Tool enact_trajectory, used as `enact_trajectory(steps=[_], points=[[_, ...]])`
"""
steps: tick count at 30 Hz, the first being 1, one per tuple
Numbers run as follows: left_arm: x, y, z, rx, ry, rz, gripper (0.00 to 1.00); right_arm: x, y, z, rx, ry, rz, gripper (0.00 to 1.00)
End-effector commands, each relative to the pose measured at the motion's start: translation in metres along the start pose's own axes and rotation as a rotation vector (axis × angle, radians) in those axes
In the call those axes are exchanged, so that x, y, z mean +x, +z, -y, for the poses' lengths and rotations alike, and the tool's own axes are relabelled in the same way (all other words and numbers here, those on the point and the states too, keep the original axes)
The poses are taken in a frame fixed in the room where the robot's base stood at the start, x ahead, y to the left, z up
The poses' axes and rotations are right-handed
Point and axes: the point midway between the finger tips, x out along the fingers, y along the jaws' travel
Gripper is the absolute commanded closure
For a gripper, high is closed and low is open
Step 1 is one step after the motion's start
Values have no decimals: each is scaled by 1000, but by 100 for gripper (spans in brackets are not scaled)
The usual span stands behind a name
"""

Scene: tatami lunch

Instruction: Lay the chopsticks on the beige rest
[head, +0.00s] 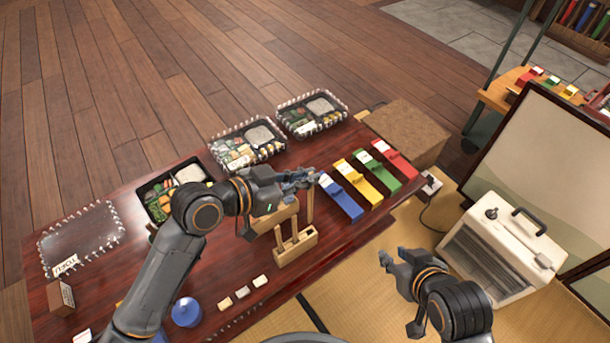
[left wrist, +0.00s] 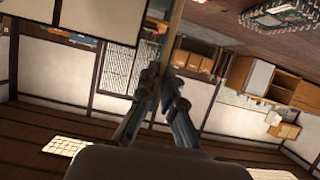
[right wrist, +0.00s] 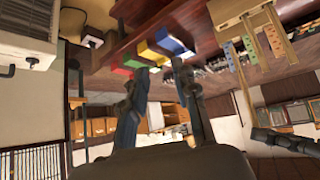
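My left gripper (head: 312,177) is above the table, nearly closed on a light wooden stick-like piece (head: 310,205), apparently the chopsticks, which hangs upright beside a wooden stand (head: 296,248). In the left wrist view, the piece (left wrist: 176,30) runs up from between the close fingertips (left wrist: 168,72). Its lower end is near the stand; I cannot tell whether it touches. Small pale rests lie at the table's front: a tan-beige one (head: 225,303), a beige one (head: 242,292) and a whitish one (head: 260,281). My right gripper (head: 385,262) is open and empty over the tatami.
Blue (head: 341,199), yellow, green and red boxes line the table's right end. Bento boxes (head: 247,142) stand along the back. A blue round lidded thing (head: 186,311) is near the front rests. A white appliance (head: 500,245) stands on the floor at right.

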Motion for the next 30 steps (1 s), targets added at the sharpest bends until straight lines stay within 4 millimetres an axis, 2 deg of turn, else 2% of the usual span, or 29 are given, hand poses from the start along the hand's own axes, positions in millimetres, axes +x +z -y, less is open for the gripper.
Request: enact_trajectory(steps=[30], points=[[-9, -21, 0, 1, 0, 1, 100, -31, 51, -7, 8, 15, 291, 71]])
